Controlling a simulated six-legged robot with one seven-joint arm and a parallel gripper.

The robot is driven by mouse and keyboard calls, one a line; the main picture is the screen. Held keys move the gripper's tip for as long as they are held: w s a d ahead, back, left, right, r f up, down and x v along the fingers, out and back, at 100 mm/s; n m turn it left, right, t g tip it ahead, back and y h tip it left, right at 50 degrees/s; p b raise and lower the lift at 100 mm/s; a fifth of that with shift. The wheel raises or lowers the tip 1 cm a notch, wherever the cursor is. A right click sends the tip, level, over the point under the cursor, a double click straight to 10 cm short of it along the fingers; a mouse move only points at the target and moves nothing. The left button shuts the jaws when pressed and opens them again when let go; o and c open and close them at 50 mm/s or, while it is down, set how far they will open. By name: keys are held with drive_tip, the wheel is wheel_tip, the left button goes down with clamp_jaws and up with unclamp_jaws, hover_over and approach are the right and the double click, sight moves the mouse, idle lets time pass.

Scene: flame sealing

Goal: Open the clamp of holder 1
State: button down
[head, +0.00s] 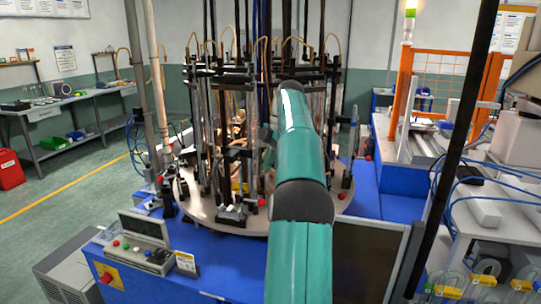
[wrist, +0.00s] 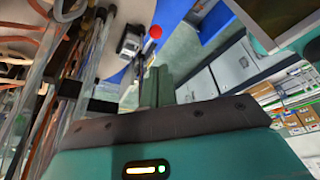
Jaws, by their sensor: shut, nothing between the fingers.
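Several upright holders with black clamps stand on a round metal table (head: 205,212) in the head view. I cannot tell which is holder 1. A front holder has a dark base (head: 232,215), with a red knob (head: 262,202) beside it. In the wrist view, my gripper (wrist: 157,72) is shut and empty, its narrow fingers pointing up the picture. A red ball-shaped knob (wrist: 155,32) shows just past the fingertips, apart from them. Glass tubes (wrist: 95,65) and a dark clamp part (wrist: 90,104) are to the left. In the head view my arm hides the gripper and the holders behind it.
The round table sits on a blue machine base (head: 210,270) with a control panel (head: 145,240) at the front left. A dark screen (head: 368,258) is at the right. Orange hoses (wrist: 30,45) and tubes crowd the wrist view's left. Open floor (head: 50,225) lies at far left.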

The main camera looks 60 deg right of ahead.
drive_tip(key=shift+v, duration=1.35)
drive_tip(key=shift+s, duration=0.15)
